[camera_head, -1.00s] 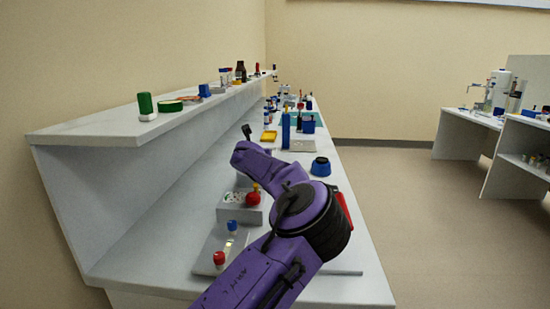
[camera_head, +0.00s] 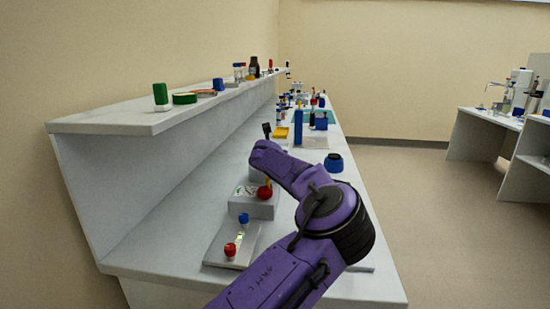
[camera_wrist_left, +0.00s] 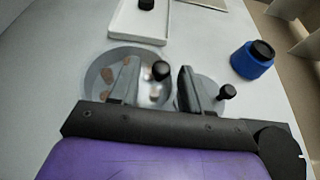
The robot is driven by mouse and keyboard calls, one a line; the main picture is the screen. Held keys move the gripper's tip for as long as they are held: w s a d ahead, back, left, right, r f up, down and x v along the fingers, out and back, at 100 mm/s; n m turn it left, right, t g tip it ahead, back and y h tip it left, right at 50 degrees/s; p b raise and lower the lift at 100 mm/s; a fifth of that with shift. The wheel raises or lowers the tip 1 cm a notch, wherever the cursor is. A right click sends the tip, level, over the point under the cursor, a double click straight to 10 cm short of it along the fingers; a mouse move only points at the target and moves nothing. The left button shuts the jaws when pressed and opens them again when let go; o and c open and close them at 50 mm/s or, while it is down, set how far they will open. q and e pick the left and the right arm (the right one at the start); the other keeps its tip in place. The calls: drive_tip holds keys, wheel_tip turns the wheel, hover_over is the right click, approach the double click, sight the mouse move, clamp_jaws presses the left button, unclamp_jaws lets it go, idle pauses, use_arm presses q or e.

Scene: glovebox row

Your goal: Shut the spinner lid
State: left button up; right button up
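In the left wrist view my left gripper (camera_wrist_left: 158,85) is open, its two grey fingers apart with nothing seen between them. It hangs over a round grey bowl (camera_wrist_left: 92,76), which seems to be the spinner. The bowl's inside shows with several brown spots and a black knob (camera_wrist_left: 161,70). A smaller grey round part, perhaps the lid (camera_wrist_left: 209,88), lies right of the bowl, partly behind the right finger. A second black knob (camera_wrist_left: 227,92) is by it. I cannot tell how the two parts join. In the head view my purple arm hides this area. My right gripper is not in view.
A blue jar with a dark top (camera_wrist_left: 252,62) stands to the right in the wrist view. A white tray (camera_wrist_left: 123,30) lies beyond the bowl. In the head view, a grey box (camera_head: 243,203) and a red-capped item (camera_head: 230,250) stand left of my arm, below a long shelf (camera_head: 110,122).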

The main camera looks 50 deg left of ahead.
use_arm(q)
drive_tip(key=v, duration=1)
drive_tip(key=shift+s+d+b, duration=0.2)
drive_tip(key=shift+b, duration=0.1)
